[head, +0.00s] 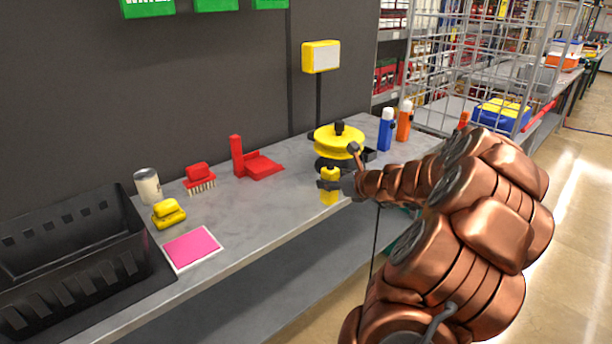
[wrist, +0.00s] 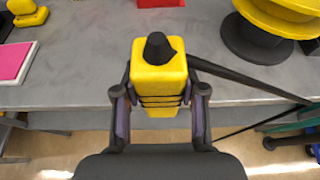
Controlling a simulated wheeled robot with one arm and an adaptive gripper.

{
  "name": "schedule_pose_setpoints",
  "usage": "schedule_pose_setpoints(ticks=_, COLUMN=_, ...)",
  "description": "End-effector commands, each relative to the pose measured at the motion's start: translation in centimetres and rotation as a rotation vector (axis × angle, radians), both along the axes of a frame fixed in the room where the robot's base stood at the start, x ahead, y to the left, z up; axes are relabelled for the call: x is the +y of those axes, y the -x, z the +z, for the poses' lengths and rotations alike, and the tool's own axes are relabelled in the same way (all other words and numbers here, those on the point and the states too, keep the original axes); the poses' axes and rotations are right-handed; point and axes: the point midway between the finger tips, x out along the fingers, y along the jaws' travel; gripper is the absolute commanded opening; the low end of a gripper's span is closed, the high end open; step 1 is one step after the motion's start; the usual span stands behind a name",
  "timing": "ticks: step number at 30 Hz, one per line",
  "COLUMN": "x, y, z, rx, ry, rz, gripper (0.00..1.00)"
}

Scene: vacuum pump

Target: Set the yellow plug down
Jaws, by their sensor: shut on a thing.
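The yellow plug (head: 329,186) is a yellow block with dark bands and a black tip, and it is held in my gripper (head: 342,184). In the wrist view the yellow plug (wrist: 159,65) stands roughly upright between the two fingers of my gripper (wrist: 160,100), which are shut on its sides. It is at the front edge of the grey bench (head: 262,205), with floor showing below it in the wrist view. A black cable (wrist: 245,78) runs from near the plug to the right. Whether the plug touches the bench cannot be told.
The yellow round pump (head: 338,141) stands just behind the plug. A red dustpan (head: 262,167), red brush (head: 198,175), white jar (head: 148,185), yellow object (head: 168,214) and pink pad (head: 192,247) lie to the left, beside a black crate (head: 75,250). Bare bench lies between pad and plug.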

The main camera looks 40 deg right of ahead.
Motion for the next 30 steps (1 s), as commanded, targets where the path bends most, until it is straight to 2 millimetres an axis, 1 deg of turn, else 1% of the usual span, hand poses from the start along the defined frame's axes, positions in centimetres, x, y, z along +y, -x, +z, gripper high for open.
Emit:
schedule_pose_setpoints(ticks=3, x=-0.7, y=-2.2, z=-0.2, rx=0.003, ry=0.000, rz=0.002, gripper=0.03)
schedule_pose_setpoints(ticks=9, x=-2.0, y=-5.6, z=-0.6, rx=0.004, ry=0.000, rz=0.003, gripper=0.03)
schedule_pose_setpoints(ticks=15, x=-2.9, y=-8.2, z=-0.8, rx=0.002, ry=0.001, rz=0.004, gripper=0.03)
schedule_pose_setpoints(ticks=23, x=-3.4, y=-9.6, z=-0.9, rx=0.001, ry=-0.001, rz=0.004, gripper=0.03)
schedule_pose_setpoints(ticks=25, x=-3.5, y=-10.3, z=-0.9, rx=0.001, ry=0.000, rz=0.007, gripper=0.03)
schedule_pose_setpoints(ticks=27, x=-3.5, y=-10.0, z=-2.4, rx=0.003, ry=-0.005, rz=0.004, gripper=0.03)
schedule_pose_setpoints(ticks=30, x=-3.5, y=-10.0, z=-3.8, rx=0.003, ry=-0.006, rz=0.004, gripper=0.03)
